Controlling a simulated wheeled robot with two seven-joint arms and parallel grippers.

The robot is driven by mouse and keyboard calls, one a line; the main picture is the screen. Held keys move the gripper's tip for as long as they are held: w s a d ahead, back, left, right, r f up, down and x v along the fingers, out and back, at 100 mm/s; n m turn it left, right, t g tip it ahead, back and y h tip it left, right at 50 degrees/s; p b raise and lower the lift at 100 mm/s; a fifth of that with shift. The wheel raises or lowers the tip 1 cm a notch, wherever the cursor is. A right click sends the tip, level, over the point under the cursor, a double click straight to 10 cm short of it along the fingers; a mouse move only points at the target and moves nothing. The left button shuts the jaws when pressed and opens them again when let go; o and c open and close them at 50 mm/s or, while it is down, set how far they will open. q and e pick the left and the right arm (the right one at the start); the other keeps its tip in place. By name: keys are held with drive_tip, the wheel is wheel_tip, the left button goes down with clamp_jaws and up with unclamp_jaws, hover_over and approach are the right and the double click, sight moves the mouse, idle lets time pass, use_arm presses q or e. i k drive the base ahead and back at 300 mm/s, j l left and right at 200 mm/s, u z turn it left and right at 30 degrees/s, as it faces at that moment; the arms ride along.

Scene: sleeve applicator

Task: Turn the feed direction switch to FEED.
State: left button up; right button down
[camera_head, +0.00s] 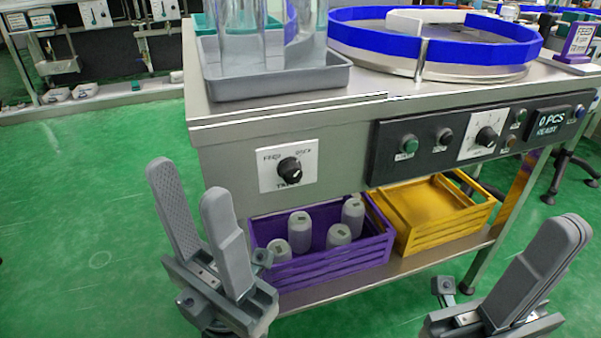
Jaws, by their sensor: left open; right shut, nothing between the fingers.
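The feed direction switch (290,170) is a black round knob on a white label plate (265,184) at the left of the machine's front panel. The plate's lettering is partly legible, with a word like FEED at the upper left and another at the upper right. The knob's exact pointing is too small to tell. My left gripper (190,190) is open and empty, below and left of the plate, apart from it. My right gripper (570,230) is shut and empty at the lower right, away from the switch.
A black control panel (380,170) with buttons, a dial (487,137) and a display (552,122) lies right of the switch. Below are a purple crate (345,256) with several grey containers and a yellow crate (440,228). A grey tray (225,90) and blue-rimmed turntable (470,52) stand on top.

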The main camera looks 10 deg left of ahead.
sight(288, 169)
drive_tip(key=k+l, duration=0.1)
drive_tip(key=l, duration=0.2)
drive_tip(key=k+l, duration=0.1)
drive_tip(key=l, duration=0.25)
drive_tip(key=k+l, duration=0.1)
drive_tip(key=l, duration=0.2)
drive_tip(key=k+l, duration=0.1)
drive_tip(key=l, duration=0.25)
drive_tip(key=z, duration=0.05)
